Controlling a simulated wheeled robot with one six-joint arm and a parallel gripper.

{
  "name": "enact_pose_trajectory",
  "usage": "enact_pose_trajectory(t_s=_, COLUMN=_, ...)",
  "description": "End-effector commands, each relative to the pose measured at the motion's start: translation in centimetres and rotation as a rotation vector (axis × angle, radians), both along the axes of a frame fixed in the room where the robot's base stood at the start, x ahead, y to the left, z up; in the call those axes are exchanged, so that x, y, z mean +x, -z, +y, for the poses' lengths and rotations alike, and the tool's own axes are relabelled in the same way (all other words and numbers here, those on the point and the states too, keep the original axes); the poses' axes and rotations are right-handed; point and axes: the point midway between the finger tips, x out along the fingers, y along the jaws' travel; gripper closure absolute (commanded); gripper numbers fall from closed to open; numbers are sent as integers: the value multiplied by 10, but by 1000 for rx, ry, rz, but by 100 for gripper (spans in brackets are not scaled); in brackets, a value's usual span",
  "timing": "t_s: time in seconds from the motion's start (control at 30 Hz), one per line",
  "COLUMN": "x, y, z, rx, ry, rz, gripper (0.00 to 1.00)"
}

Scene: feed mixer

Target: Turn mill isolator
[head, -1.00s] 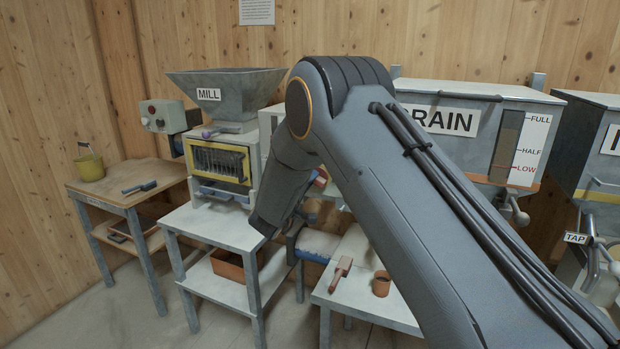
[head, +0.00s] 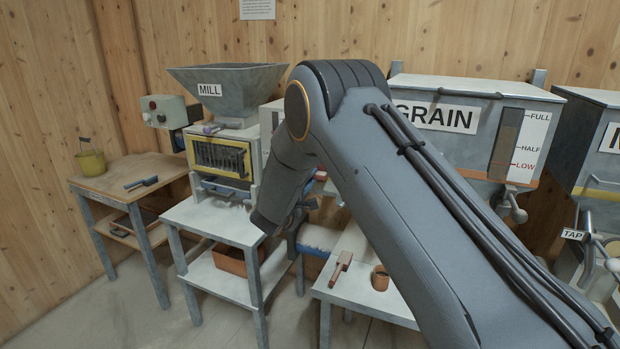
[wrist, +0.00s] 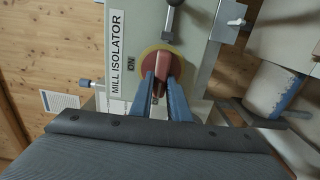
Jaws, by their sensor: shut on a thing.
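The mill isolator shows in the wrist view as a grey box with a "MILL ISOLATOR" label (wrist: 117,55) and an "ON" mark. Its red handle (wrist: 161,72) sits on a round yellow and red plate (wrist: 176,57). My gripper (wrist: 163,92) is shut on the red handle, with one blue-grey finger on each side of it. In the head view my arm hides the handle and the gripper. The mill (head: 222,155), with its grey hopper and yellow-framed grille, stands left of my arm.
A dark-knobbed lever (wrist: 172,10) is just above the handle in the wrist view. The grain bin (head: 470,125) stands to the right. A control box (head: 163,111), a bucket (head: 91,161) and a wooden table (head: 130,178) are at the left. Floor in front is clear.

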Motion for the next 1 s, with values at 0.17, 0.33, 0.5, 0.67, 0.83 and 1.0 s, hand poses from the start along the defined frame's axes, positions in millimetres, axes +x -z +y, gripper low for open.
enact_pose_trajectory(t_s=0.17, x=0, y=0, z=2, rx=-2, ry=-4, rz=1, gripper=100)
enact_pose_trajectory(t_s=0.33, x=0, y=0, z=2, rx=-2, ry=-4, rz=1, gripper=69)
enact_pose_trajectory(t_s=0.5, x=0, y=0, z=0, rx=-1, ry=-1, rz=0, gripper=66)
enact_pose_trajectory(t_s=0.67, x=-1, y=0, z=0, rx=0, ry=0, rz=0, gripper=66)
enact_pose_trajectory(t_s=0.83, x=-15, y=1, z=7, rx=-1, ry=-2, rz=0, gripper=66)
enact_pose_trajectory(t_s=1.0, x=-42, y=2, z=17, rx=-1, ry=-3, rz=1, gripper=66)
